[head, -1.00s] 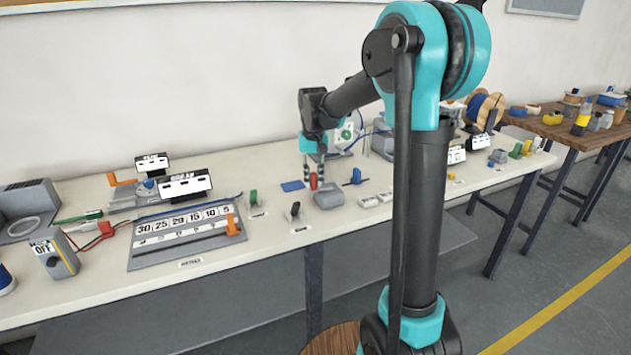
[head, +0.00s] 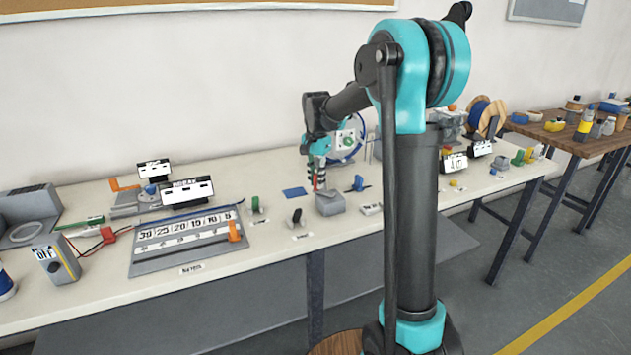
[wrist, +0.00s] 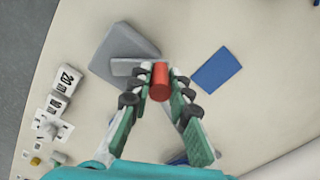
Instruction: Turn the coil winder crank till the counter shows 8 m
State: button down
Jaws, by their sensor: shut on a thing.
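The crank's red handle (wrist: 160,75) stands between the fingertips of my gripper (wrist: 160,88) in the wrist view. My gripper is shut on it. A grey crank arm (wrist: 123,68) shows beside the handle, next to a grey block (wrist: 112,50). In the head view my gripper (head: 317,180) points down at the red handle (head: 315,184), just behind the grey block (head: 330,204). A white display plate (head: 455,162) stands further right, partly behind my arm. I cannot tell whether it is the counter, and its figures are too small to read surely.
A flat blue square (wrist: 217,69) lies beside the handle. Small white blocks marked 20 m (wrist: 69,79) lie on the other side of the grey block. A grey scale board (head: 185,258) with an orange piece is at the left. A blue cable coil (head: 346,140) stands behind my gripper.

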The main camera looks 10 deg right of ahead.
jog(key=shift+w+d+m, duration=0.1)
jog(key=shift+w+m, duration=0.05)
jog(key=shift+m, duration=0.15)
jog(key=c, duration=1.4)
grip_release()
notch_tip(320, 180, up, 12)
dwell(1.0)
